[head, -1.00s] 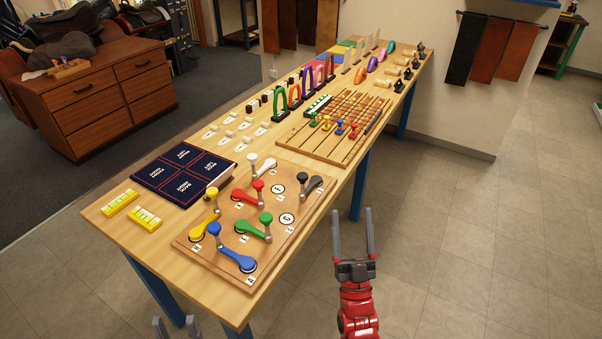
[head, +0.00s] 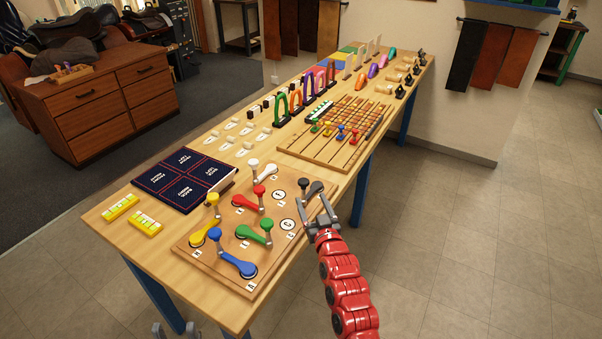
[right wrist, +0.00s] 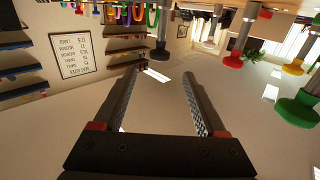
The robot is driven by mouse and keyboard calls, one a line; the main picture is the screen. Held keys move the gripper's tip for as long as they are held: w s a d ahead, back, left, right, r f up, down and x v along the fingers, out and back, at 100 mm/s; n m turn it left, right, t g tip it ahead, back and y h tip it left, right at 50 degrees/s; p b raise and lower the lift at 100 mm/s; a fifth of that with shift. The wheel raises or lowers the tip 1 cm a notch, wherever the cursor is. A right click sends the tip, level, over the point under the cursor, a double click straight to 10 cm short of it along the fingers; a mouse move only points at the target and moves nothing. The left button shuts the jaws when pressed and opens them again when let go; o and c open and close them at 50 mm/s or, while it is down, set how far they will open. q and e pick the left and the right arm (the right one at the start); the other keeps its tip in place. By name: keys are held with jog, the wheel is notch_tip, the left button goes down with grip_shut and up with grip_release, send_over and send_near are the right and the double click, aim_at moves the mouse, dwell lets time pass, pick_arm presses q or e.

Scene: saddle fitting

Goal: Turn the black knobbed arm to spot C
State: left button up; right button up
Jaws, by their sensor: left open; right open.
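The black knobbed arm (head: 316,188) lies at the right back corner of the wooden board (head: 215,264), its black knob (head: 304,183) upright on a grey post. A dark knob on a grey post, probably the same one, shows in the right wrist view (right wrist: 160,53). Two bare white circles on the board are a nearer one (head: 288,224), whose letter reads as C or G, and a farther one (head: 278,195). My right gripper (head: 318,207) is open and empty at the board's right edge, close in front of the black arm. My left gripper (head: 174,329) is open at the bottom edge, mostly cut off.
White (head: 267,171), red (head: 245,202), yellow (head: 199,238), green (head: 248,234) and blue (head: 238,265) knobbed arms stand on the same board. A dark panelled case (head: 181,177) lies behind it. A slotted wooden rack (head: 310,148) stands further back. Floor to the right is clear.

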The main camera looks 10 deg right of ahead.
aim_at(302, 179)
jog(key=w, duration=0.3)
jog(key=w+a+b, duration=0.1)
jog(key=w, duration=0.3)
jog(key=w+b, duration=0.1)
jog(key=w, duration=0.3)
jog(key=shift+w+a+f, duration=0.2)
jog(key=shift+f, duration=0.05)
jog(key=shift+w+r+b, duration=0.1)
jog(key=shift+w+b, duration=0.4)
jog(key=shift+w+r, duration=0.1)
jog(key=shift+r, duration=0.05)
grip_shut()
dwell(0.5)
